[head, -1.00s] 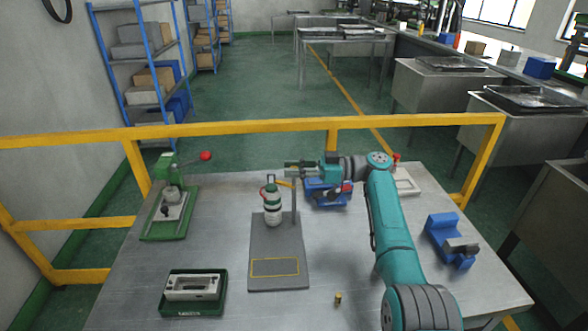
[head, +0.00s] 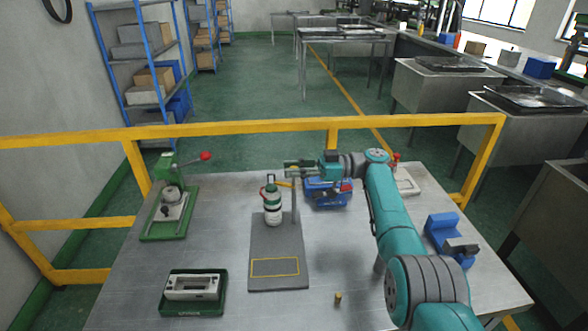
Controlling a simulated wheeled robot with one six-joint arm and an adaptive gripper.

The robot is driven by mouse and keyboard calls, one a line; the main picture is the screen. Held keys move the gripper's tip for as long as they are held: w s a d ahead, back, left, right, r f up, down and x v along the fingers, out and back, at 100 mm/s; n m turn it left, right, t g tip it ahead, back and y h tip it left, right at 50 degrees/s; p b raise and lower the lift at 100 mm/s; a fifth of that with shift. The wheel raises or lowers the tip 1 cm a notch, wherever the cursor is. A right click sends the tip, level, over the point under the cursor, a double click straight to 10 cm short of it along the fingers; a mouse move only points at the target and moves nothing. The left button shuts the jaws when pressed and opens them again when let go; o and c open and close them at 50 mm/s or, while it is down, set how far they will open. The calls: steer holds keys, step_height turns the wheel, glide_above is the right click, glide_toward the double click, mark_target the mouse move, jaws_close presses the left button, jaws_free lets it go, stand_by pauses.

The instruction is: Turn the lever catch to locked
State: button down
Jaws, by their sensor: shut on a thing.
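My gripper (head: 293,169) points left at the top of a thin upright post (head: 294,205). Its fingers are closed around a small part there, seemingly the lever catch, which they mostly hide. I cannot make out the catch's angle. The post rises from a dark grey base plate (head: 277,250) with a yellow outlined rectangle. A white and green bottle (head: 273,210) stands upright on this plate, left of the post and below my gripper.
A blue fixture (head: 328,193) is just behind and right of the post. A green press with a red knob (head: 205,156) stands at left. A yellow rail (head: 250,127) runs behind.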

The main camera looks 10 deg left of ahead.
steer(key=c, duration=1)
jaws_free()
steer(key=shift+f, duration=0.15)
step_height(320, 180, up, 10)
steer(key=shift+r, duration=0.1)
